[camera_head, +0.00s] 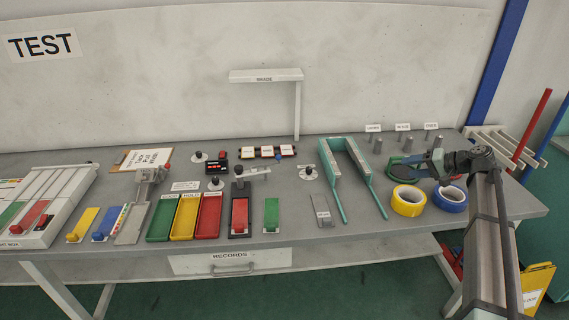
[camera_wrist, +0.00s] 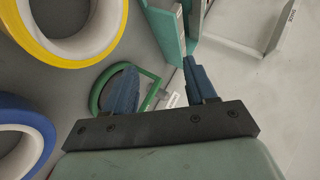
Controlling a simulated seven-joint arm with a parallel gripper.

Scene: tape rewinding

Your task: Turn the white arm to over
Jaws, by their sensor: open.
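A pale, whitish arm (camera_head: 256,172) reaches to the right from a black knob, just above a red block on a dark base near the middle of the bench. It lies roughly level in the picture. The word "over" is not readable on the small labels. My gripper (camera_head: 418,168) is far to the right of this arm, above the right part of the bench. The pale arm is not in the wrist view.
A green ring (camera_wrist: 97,88) lies below my gripper, beside a yellow tape roll (camera_head: 408,201) and a blue tape roll (camera_head: 449,200). A teal U-shaped frame (camera_head: 336,178) stands between my gripper and the pale arm. A tall white stand (camera_head: 297,105) rises behind.

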